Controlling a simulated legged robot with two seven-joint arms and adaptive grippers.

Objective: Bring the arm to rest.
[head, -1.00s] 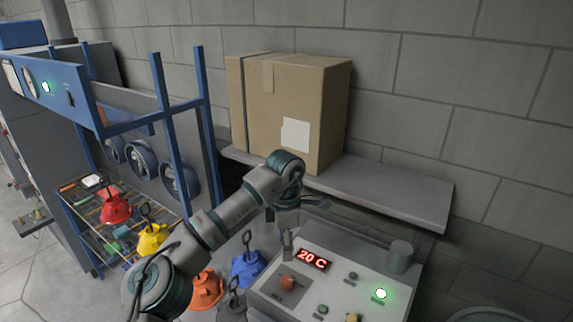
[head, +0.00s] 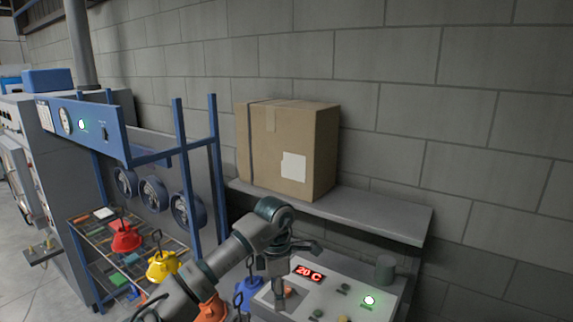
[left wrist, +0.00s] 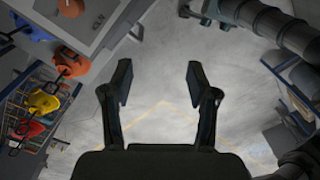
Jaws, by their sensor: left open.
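My left arm comes in from the bottom of the head view. Its gripper (head: 291,271) hangs in front of the control panel (head: 331,304), left of the red "20 C" display (head: 309,274). In the left wrist view, the two dark fingers of the left gripper (left wrist: 159,78) stand apart. Only grey floor shows between them, so the gripper is open and empty. The arm partly covers an orange hood (head: 211,307) and a blue hood (head: 250,290). My right gripper is not in view.
A red hood (head: 125,237) and a yellow hood (head: 162,265) are at the blue-framed rack (head: 181,150) on the left. A cardboard box (head: 288,150) stands on a grey shelf (head: 385,214) against the block wall. Open floor shows below the gripper in the wrist view.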

